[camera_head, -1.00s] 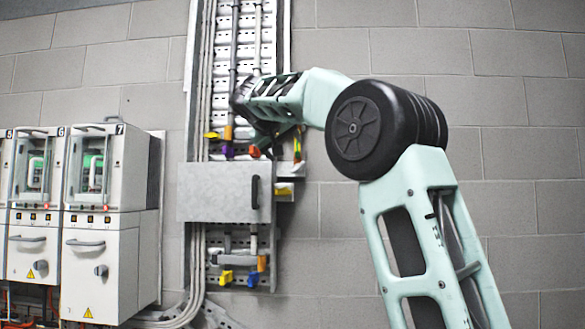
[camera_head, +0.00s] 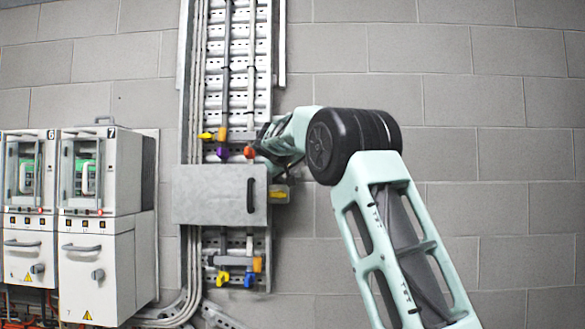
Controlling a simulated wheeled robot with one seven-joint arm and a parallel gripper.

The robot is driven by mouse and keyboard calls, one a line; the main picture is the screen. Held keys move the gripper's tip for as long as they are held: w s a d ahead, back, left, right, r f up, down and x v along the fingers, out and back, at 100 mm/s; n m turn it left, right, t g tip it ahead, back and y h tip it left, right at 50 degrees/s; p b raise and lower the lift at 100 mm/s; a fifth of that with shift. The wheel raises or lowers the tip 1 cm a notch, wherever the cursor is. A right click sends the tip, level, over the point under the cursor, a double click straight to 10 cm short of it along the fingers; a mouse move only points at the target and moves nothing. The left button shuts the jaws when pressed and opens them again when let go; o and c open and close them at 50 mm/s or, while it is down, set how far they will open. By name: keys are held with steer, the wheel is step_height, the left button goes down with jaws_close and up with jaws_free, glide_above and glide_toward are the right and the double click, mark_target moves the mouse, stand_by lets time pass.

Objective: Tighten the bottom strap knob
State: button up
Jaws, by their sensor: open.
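A vertical cable tray (camera_head: 238,60) runs up the wall with two pipes on it. Below the grey cover box (camera_head: 210,195) are a yellow knob (camera_head: 223,278), a blue knob (camera_head: 249,281) and an orange block (camera_head: 257,264). Above the box are another yellow knob (camera_head: 206,136), an orange block (camera_head: 222,134), a purple knob (camera_head: 222,152) and a red-orange knob (camera_head: 250,152). I cannot tell which one is the bottom strap knob. My gripper (camera_head: 264,146) is open at the tray's right side, close to the red-orange knob. Its fingers are small and partly hidden; contact cannot be told.
The grey box has a dark handle (camera_head: 251,195) and juts out between the upper and lower knobs. A yellow part (camera_head: 279,194) sits at its right edge. White drive cabinets (camera_head: 100,220) stand at the left. The block wall right of the tray is bare.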

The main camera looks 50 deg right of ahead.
steer(key=c, duration=1)
steer(key=shift+m+b, duration=0.3)
steer(key=shift+b, duration=0.1)
steer(key=shift+f+m+t+y+b, duration=0.1)
steer(key=shift+m+t+y+b, duration=0.45)
steer(key=shift+m+b, duration=0.45)
steer(key=m+t+y+b, duration=0.1)
steer(key=m+b, duration=0.1)
steer(key=m, duration=0.1)
steer(key=shift+s+t+y, duration=0.1)
steer(key=shift+t+y, duration=0.15)
steer(key=shift+y, duration=0.1)
steer(key=shift+d+m+t+y+b, duration=0.1)
steer(key=shift+m+t+y+b, duration=0.55)
steer(key=shift+m+b, duration=0.45)
steer(key=shift+m+t+y+b, duration=0.25)
steer(key=shift+m+t+b, duration=0.55)
steer(key=shift+m, duration=0.6)
